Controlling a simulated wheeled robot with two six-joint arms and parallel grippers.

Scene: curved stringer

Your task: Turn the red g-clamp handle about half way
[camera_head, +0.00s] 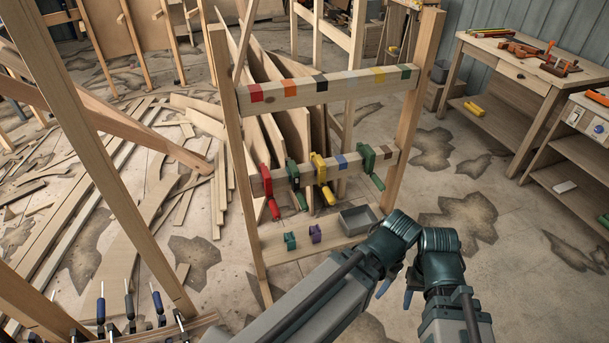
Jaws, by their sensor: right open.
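The red g-clamp (266,180) hangs on the middle rail of the wooden rack, at its left end. Its red handle (274,209) points down below the rail. My right gripper (397,292) is at the lower right, with blue fingers partly hidden by my own arm. It is open, and I see nothing between its fingers. It is well to the right of and lower in the picture than the red clamp, not touching it. My left gripper is not in view.
On the same rail hang a green clamp (293,173), a yellow clamp (319,168) and another green clamp (367,157). The lower shelf (290,252) holds a grey bin (359,220) and small green and purple pieces. A workbench (510,65) stands at the right.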

